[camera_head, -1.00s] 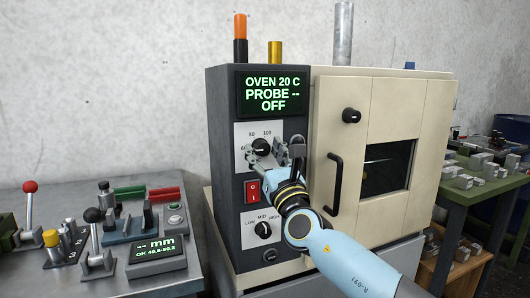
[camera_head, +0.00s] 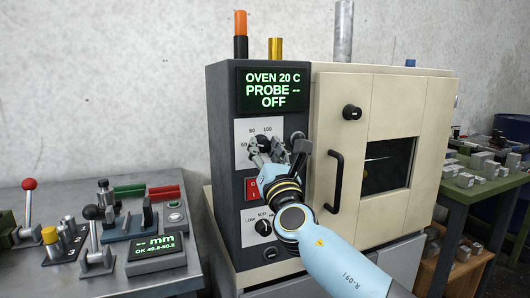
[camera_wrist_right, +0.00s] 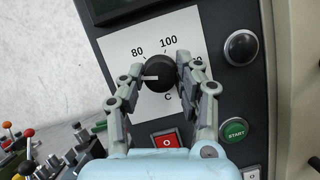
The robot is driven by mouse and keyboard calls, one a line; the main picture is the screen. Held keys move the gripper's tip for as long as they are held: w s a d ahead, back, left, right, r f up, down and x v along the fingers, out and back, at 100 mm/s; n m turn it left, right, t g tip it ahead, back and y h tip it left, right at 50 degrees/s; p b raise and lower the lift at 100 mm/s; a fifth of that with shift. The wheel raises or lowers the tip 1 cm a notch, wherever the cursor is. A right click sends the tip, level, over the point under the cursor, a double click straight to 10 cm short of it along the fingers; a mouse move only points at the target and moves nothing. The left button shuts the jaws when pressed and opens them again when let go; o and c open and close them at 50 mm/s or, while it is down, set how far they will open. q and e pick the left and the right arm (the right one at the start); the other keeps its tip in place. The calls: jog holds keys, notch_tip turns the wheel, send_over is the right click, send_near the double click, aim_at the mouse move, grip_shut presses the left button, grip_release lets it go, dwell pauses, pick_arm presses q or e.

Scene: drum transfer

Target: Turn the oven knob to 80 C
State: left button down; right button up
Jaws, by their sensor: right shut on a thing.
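The black oven knob (camera_wrist_right: 160,72) sits on a white dial plate (camera_wrist_right: 118,52) with 80 and 100 readable in the right wrist view; other labels are partly covered by the fingers. Its white pointer points left, below the 80 mark. My right gripper (camera_wrist_right: 160,76) is shut on the knob, one finger on each side. In the head view the knob (camera_head: 264,142) shows just above the fingers. The oven display (camera_head: 273,91) reads OVEN 20 C, PROBE --, OFF. My left gripper is not in view.
Under the dial are a red switch (camera_wrist_right: 166,140) and a lower knob (camera_head: 263,227). A green START button (camera_wrist_right: 235,130) and a dark round button (camera_wrist_right: 241,47) lie to the right. The oven door handle (camera_head: 335,181) stands right of my gripper. A bench with fixtures (camera_head: 130,222) is at left.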

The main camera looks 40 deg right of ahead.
jog(key=m+g+h, duration=0.1)
jog(key=m, duration=0.2)
jog(key=m+g+h, duration=0.1)
jog(key=m, duration=0.2)
jog(key=shift+a, duration=0.1)
jog(key=shift+m+g+h, duration=0.4)
jog(key=shift+m+g, duration=0.05)
jog(key=shift+m, duration=0.9)
jog(key=shift+m+g+h, duration=0.4)
jog(key=shift+m+g, duration=0.05)
jog(key=shift+m, duration=0.9)
jog(key=o, duration=1.1)
jog(key=shift+o, duration=0.2)
jog(key=v, duration=0.7)
jog(key=shift+s+a, duration=0.2)
jog(key=shift+s, duration=0.05)
